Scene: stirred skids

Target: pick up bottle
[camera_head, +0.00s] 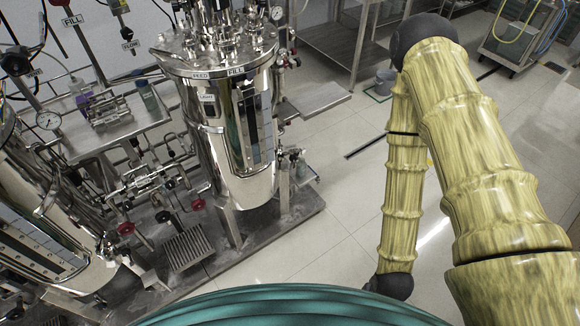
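A small grey-green upright thing that looks like a bottle (148,98) stands near the right end of a metal side table (125,132), at the upper left and left of the large steel tank. It is small in this view, so its cap and label cannot be made out. My arm, with a yellow bamboo-like surface, fills the right side and bends down to a black joint at the bottom. My gripper is out of view below that joint, far from the side table.
A large steel tank (228,125) on a skid stands right of the side table, and another tank (40,235) is at the left. A wheeled cart (520,35) is at the back right. Tiled floor is clear mid-right.

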